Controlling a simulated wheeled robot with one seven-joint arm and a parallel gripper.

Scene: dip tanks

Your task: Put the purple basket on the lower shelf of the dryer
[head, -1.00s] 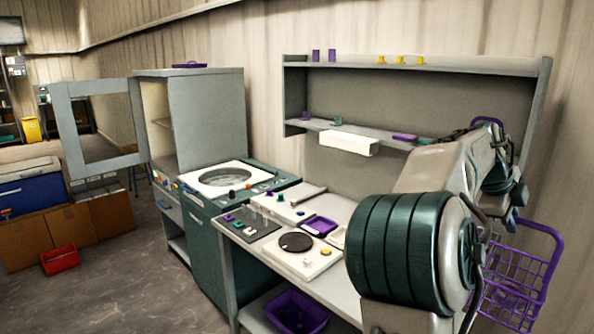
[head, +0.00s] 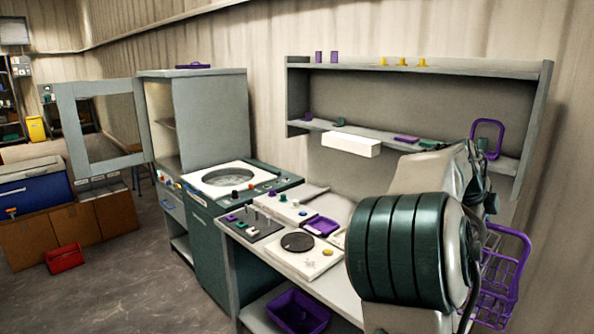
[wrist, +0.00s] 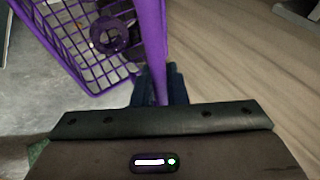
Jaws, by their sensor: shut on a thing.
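The purple basket (head: 499,280), a wire-mesh basket with a purple rim, hangs at the lower right of the head view, partly hidden behind my arm. In the wrist view, its purple bar (wrist: 152,45) runs down between the fingers of my gripper (wrist: 158,88), which is shut on it. The basket's mesh (wrist: 75,40) shows at the upper left there, with a round purple piece inside its outline. The dryer (head: 208,120), a tall grey cabinet, stands left of centre with its framed door (head: 97,125) swung open to the left. A shelf edge shows inside; the lower interior is mostly hidden.
A dip tank unit (head: 232,178) with a round basin stands right of the dryer. A bench (head: 340,290) with trays and a round black plate (head: 297,242) follows. Cardboard boxes (head: 75,230) and a red bin (head: 64,258) sit at left. Floor before the dryer is clear.

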